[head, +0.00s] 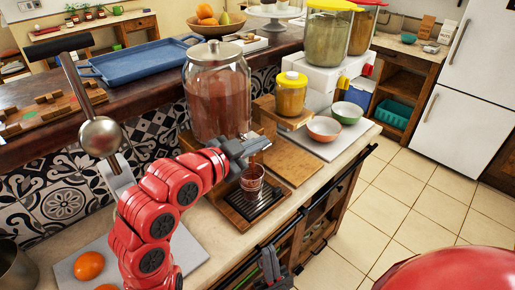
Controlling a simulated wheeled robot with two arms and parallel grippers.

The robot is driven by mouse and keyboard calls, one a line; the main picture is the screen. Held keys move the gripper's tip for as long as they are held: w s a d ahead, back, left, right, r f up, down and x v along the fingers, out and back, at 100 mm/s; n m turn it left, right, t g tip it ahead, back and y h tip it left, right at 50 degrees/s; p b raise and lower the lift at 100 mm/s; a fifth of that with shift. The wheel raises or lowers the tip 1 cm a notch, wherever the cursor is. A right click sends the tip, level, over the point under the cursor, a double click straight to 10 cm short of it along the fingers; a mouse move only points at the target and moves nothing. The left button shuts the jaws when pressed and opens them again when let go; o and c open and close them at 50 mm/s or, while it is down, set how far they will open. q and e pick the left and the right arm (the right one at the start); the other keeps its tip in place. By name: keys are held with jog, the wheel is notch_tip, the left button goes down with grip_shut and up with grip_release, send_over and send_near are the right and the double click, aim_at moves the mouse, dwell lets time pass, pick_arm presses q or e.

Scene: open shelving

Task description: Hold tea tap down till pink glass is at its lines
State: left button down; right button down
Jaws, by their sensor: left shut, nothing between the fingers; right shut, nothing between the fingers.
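A large glass dispenser (216,95) of brown-red tea with a metal lid stands against the tiled wall. My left gripper (262,146) is shut with nothing between its fingers, in front of the dispenser's lower right side, at about tap height. The tap is hidden behind the gripper, so I cannot tell if they touch. The pink glass (252,179) stands upright below the gripper on a wooden drip tray (238,211) with a dark grille. Its liquid level and lines are too small to read. My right gripper (270,265) is shut and empty, low in front of the counter's edge.
Right of the dispenser are a yellow-lidded jar (291,94), an orange bowl (324,129) and a green bowl (347,112). The floor (400,190) at right is clear.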

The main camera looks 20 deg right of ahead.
pick_arm(q)
jog(key=r+b+v, duration=0.1)
jog(key=r+v, duration=0.1)
jog(key=v, duration=0.8)
jog(key=shift+s, duration=0.3)
jog(key=shift+d, duration=0.1)
jog(key=shift+r, duration=0.15)
